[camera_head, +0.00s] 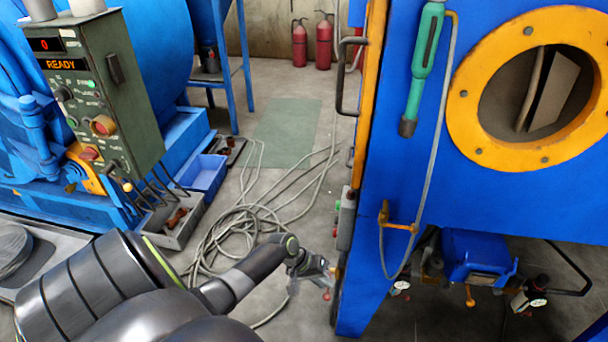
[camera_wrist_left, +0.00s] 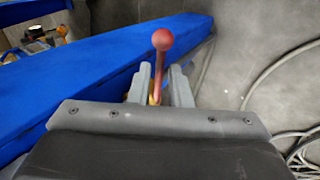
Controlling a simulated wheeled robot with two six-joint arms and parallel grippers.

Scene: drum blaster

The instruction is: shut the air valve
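A lever with a red ball end (camera_wrist_left: 162,40) stands up between the finger ends of my left gripper (camera_wrist_left: 159,80) in the left wrist view. I take it for the air valve's handle. The fingers are apart, one on each side of the thin red stem, with small gaps showing. Something yellow shows low between the fingers; the valve body is mostly hidden. In the head view my left gripper (camera_head: 316,272) is low beside the blue cabinet's left edge, with a small red knob (camera_head: 326,296) at its tip. My right gripper is not in view.
The blue cabinet (camera_head: 400,180) stands close on the right, with a grey hose (camera_head: 440,130) and gauges below. A coiled cable (camera_head: 235,235) lies on the floor left of the gripper. A green control box (camera_head: 120,120) reads READY. Fire extinguishers (camera_head: 323,42) stand at the back.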

